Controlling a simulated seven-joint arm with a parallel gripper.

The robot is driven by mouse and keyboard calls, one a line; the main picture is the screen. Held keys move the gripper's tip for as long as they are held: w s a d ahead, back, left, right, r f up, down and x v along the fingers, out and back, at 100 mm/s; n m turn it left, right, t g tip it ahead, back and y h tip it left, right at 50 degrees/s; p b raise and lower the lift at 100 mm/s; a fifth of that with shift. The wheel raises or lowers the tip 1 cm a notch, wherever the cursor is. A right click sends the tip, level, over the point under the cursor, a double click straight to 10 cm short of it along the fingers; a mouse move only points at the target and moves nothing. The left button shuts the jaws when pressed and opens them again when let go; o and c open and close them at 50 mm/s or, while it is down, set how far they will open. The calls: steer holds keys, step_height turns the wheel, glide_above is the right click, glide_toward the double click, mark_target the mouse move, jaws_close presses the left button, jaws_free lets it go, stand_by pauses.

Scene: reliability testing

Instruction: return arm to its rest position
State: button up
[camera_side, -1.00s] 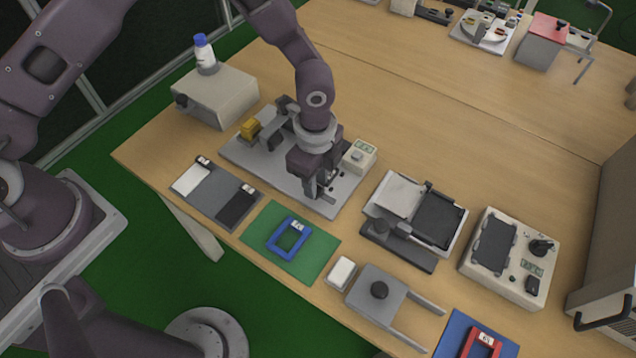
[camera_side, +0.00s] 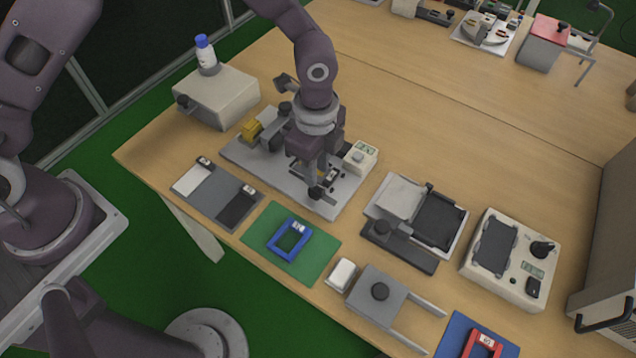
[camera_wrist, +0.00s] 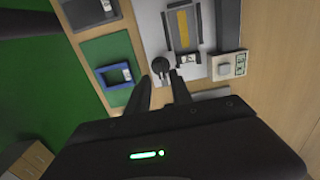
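My gripper (camera_side: 316,188) hangs from the arm over the right part of a grey test fixture (camera_side: 238,152) in the side view. In the wrist view my gripper (camera_wrist: 162,88) has its two dark fingers apart with a gap between them, and nothing is held. A round dark knob (camera_wrist: 161,65) of the fixture lies just beyond the fingertips in the wrist view. The arm partly hides the fixture in the side view.
A green mat with a blue frame (camera_side: 282,238) lies in front of the fixture. A white box with a bottle (camera_side: 206,55) stands behind left. A small meter (camera_side: 361,157) sits right of my gripper. Bare table (camera_side: 420,120) lies behind.

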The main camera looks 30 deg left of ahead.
steer(key=s+a+r+n+t, duration=0.1)
steer(key=s+a+r+n, duration=0.2)
steer(key=r, duration=0.4)
steer(key=s+a+r+n+t+y, duration=0.1)
steer(key=a+r+n, duration=0.2)
steer(key=a+r, duration=0.35)
steer(key=s+a+r+n+t, duration=0.1)
steer(key=s+a+r+n, duration=0.15)
steer(key=r, duration=0.65)
steer(key=s+a+r+n+t, duration=0.1)
steer(key=s+a+r+n, duration=0.1)
steer(key=s+n, duration=0.2)
steer(key=s+a+r+n+t+h, duration=0.1)
steer(key=s+a+r+n, duration=0.2)
steer(key=s, duration=0.7)
steer(key=shift+s+r+n+t, duration=0.25)
steer(key=shift+r+n+t, duration=0.05)
steer(key=shift+n, duration=0.95)
